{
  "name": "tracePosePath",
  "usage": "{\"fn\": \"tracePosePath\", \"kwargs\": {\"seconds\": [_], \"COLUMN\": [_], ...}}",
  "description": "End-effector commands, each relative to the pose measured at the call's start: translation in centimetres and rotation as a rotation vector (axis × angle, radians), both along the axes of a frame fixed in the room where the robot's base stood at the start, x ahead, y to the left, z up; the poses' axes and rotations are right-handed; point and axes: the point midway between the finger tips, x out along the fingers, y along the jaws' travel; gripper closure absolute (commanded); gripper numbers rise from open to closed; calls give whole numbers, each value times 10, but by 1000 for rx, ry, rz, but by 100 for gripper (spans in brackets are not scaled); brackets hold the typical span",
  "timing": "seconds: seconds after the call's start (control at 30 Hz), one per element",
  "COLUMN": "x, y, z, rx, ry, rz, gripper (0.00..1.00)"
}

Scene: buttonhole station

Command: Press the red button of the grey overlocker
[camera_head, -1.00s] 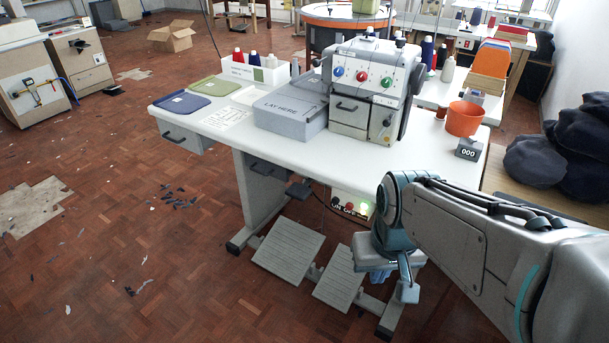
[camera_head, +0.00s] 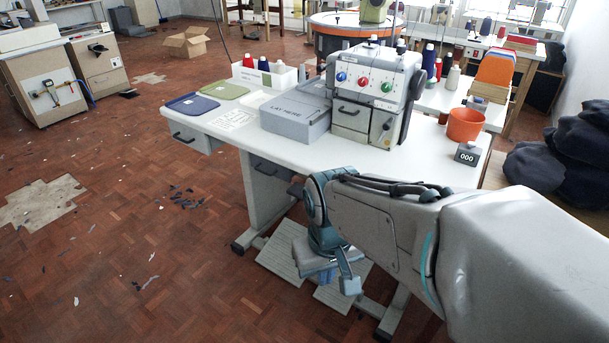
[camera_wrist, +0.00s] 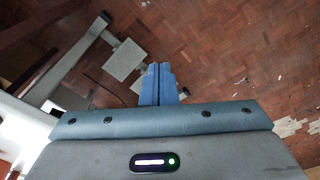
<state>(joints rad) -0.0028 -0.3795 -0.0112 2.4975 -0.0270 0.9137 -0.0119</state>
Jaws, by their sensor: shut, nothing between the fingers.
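The grey overlocker (camera_head: 372,84) stands on the white table in the head view. Its front carries a blue, a red (camera_head: 362,82) and a green round piece in a row; I cannot tell whether these are buttons or dials. My gripper (camera_wrist: 158,72) is shut and empty, its blue fingers together in the wrist view. It points down over the floor, in front of the table and below its top, apart from the overlocker. My arm hides the area under the table's right part in the head view.
The white table (camera_head: 224,143) holds a grey "LAY HERE" box (camera_head: 292,122), an orange pot (camera_head: 465,124) and a "000" counter (camera_head: 467,154). A grey pedal (camera_wrist: 125,59) lies below my gripper. Dark cloth heaps (camera_head: 545,166) are at right. Floor at left is mostly open.

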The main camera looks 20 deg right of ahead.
Motion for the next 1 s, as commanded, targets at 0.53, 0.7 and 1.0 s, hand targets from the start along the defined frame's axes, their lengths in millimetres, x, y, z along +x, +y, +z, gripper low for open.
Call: {"fn": "tracePosePath", "kwargs": {"seconds": [0.53, 0.7, 1.0], "x": [23, 43, 94], "y": [-57, -72, -80], "z": [-67, -81, -102], "rx": [-527, -751, -1186], "ry": [539, 679, 856], "rz": [437, 615, 961], "gripper": [100, 100, 100]}}
